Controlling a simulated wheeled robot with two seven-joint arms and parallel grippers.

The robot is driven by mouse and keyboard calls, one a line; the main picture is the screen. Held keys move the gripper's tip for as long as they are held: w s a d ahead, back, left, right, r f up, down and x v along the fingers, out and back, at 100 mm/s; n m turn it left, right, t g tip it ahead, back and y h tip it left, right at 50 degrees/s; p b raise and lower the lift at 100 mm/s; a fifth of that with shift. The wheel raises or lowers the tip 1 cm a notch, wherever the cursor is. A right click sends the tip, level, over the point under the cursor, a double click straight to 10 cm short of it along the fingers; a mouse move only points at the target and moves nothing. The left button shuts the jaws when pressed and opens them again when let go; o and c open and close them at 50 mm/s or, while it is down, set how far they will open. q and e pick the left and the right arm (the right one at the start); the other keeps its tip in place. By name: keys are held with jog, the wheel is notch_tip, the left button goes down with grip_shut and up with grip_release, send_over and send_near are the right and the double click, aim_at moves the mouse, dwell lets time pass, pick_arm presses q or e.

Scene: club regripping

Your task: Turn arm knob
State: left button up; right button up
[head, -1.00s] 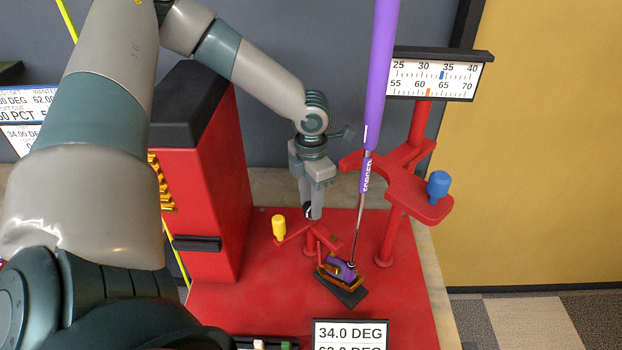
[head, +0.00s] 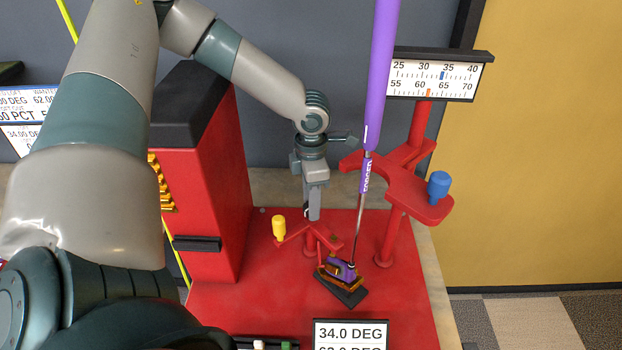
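My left gripper (head: 313,212) points straight down over the red base, just behind the red bracket (head: 308,236). Its fingers overlap, so whether they are shut or hold anything is hidden. A small dark piece shows beside the fingertips and may be a knob; it is mostly covered. A yellow knob (head: 279,227) stands on the bracket's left arm, apart from the gripper. A blue knob (head: 438,186) stands on the larger red arm (head: 412,190) at right. The club (head: 381,70), with purple grip and purple head, stands tilted right of the gripper. My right gripper is not in view.
A red cabinet (head: 200,185) with a black top stands left of the gripper. A display (head: 350,334) at the front reads 34.0 DEG. The base's front right is clear.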

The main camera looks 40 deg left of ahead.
pick_arm(q)
jog(key=shift+o, duration=1.2)
jog(key=shift+r, duration=0.15)
jog(key=shift+r, duration=0.45)
notch_tip(320, 180, up, 5)
jog(key=shift+b, duration=0.9)
notch_tip(320, 180, up, 11)
jog(key=p, duration=0.1)
jog(key=shift+r, duration=0.15)
